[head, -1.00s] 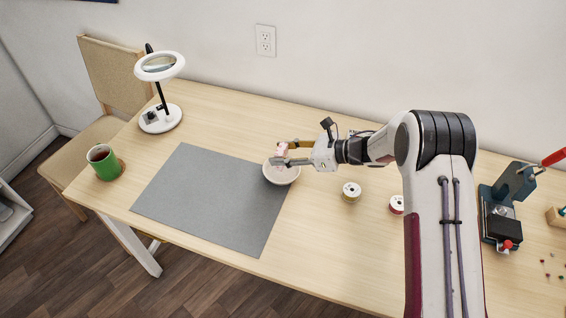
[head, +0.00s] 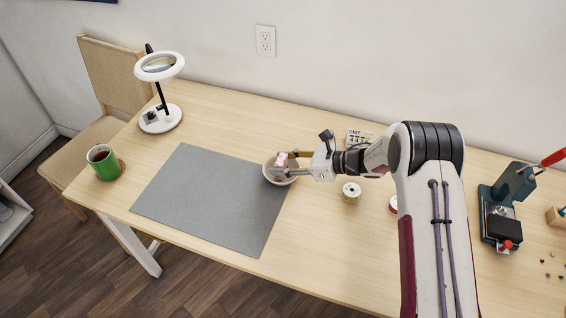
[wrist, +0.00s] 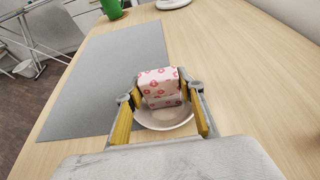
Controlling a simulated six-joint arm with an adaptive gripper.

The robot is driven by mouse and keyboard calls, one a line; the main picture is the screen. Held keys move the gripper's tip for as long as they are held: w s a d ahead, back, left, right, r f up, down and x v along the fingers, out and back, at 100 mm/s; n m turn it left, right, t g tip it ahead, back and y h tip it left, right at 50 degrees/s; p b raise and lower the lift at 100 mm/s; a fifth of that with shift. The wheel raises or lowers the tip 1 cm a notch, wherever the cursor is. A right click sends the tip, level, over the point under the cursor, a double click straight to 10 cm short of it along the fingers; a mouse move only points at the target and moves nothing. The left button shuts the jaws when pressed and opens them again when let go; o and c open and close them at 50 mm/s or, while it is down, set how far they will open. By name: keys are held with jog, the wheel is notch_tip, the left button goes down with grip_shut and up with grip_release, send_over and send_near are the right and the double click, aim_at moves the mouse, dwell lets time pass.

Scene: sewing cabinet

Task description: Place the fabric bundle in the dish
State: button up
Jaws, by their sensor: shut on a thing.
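The fabric bundle (wrist: 160,84) is white and pink with a red floral or lip-like print. It also shows small in the head view (head: 281,159). My gripper (head: 283,166) is shut on it, with a yellow-padded finger on each side in the wrist view (wrist: 162,100). The dish (head: 267,175) is a round, shallow, pale bowl. It lies under the bundle, and its near rim shows in the wrist view (wrist: 165,124). The bundle is over or within the dish; I cannot tell whether it touches the bottom.
A grey mat (head: 208,200) lies left of the dish. A thread spool (head: 351,192) stands to the right, with another spool (head: 393,204) by my arm. A green mug (head: 104,163) and a magnifier lamp (head: 160,118) are at left. A blue tool (head: 505,210) is at right.

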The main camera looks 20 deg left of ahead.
jog(key=shift+f, duration=0.15)
jog(key=o, duration=0.8)
jog(key=shift+o, duration=0.2)
jog(key=shift+r, duration=0.2)
jog(key=v, duration=1.2)
jog(key=shift+f, duration=0.1)
